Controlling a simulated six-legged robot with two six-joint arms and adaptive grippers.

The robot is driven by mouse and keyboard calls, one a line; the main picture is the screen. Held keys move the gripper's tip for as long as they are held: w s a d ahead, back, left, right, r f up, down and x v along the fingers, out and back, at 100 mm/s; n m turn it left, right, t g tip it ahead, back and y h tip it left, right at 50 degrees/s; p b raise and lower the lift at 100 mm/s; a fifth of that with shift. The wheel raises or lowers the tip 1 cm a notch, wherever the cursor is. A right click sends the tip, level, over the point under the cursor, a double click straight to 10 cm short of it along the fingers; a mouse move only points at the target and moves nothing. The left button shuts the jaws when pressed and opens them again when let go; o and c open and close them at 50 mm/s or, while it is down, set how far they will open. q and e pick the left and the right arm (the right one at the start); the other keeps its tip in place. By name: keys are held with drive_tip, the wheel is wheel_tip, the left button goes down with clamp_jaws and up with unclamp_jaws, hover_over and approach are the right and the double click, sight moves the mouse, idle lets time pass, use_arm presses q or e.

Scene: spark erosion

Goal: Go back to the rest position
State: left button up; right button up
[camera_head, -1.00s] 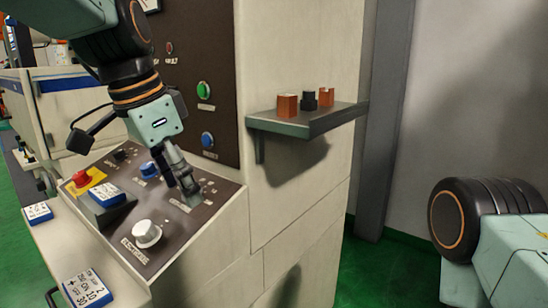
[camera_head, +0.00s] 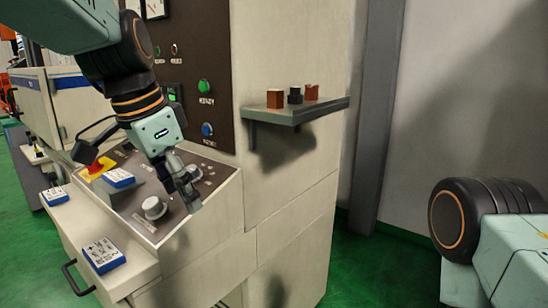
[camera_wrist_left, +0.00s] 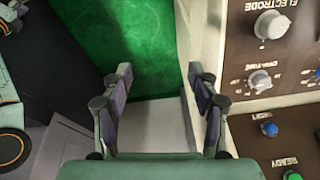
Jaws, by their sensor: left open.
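My left gripper (camera_head: 186,190) comes in from the upper left and hangs over the right part of the sloping control panel (camera_head: 130,214). In the left wrist view its two fingers (camera_wrist_left: 162,92) stand apart with nothing between them, so it is open and empty. Pale and green floor shows beyond the fingers, and the panel lies to their right. The large silver knob (camera_head: 154,207) is just left of the gripper; two silver knobs (camera_wrist_left: 271,25) show in the wrist view. My right gripper is out of the picture; only a part of my right arm shows at the right edge.
A shelf (camera_head: 318,108) on the machine side holds two copper-coloured blocks (camera_head: 274,98) and a dark one (camera_head: 295,96). A red stop button (camera_head: 96,166) and blue-and-white boxes (camera_head: 103,254) are at the left. The green floor (camera_head: 375,272) is clear at the lower right.

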use_arm(q)
drive_tip(key=s+a+f+n+y, duration=0.1)
drive_tip(key=s+a+f+n, duration=0.1)
drive_tip(key=f, duration=0.8)
drive_tip(key=s+a+f+n+g+b, duration=0.1)
drive_tip(key=a+f, duration=0.1)
drive_tip(key=f, duration=0.8)
drive_tip(key=s+a+f+n+y, duration=0.1)
drive_tip(key=s+a+f+n, duration=0.1)
drive_tip(key=f, duration=0.7)
drive_tip(key=s+a+f+n+g+b, duration=0.1)
drive_tip(key=s+a+f+n, duration=0.1)
drive_tip(key=s+f, duration=0.95)
drive_tip(key=s+f+n, duration=0.1)
drive_tip(key=s+f, duration=0.3)
drive_tip(key=s, duration=0.2)
drive_tip(key=s+f+n+b, duration=0.1)
drive_tip(key=s+f, duration=0.3)
drive_tip(key=s, duration=0.3)
drive_tip(key=shift+s+f+n+g, duration=0.15)
drive_tip(key=shift+s+n+g, duration=0.15)
drive_tip(key=shift+g, duration=0.1)
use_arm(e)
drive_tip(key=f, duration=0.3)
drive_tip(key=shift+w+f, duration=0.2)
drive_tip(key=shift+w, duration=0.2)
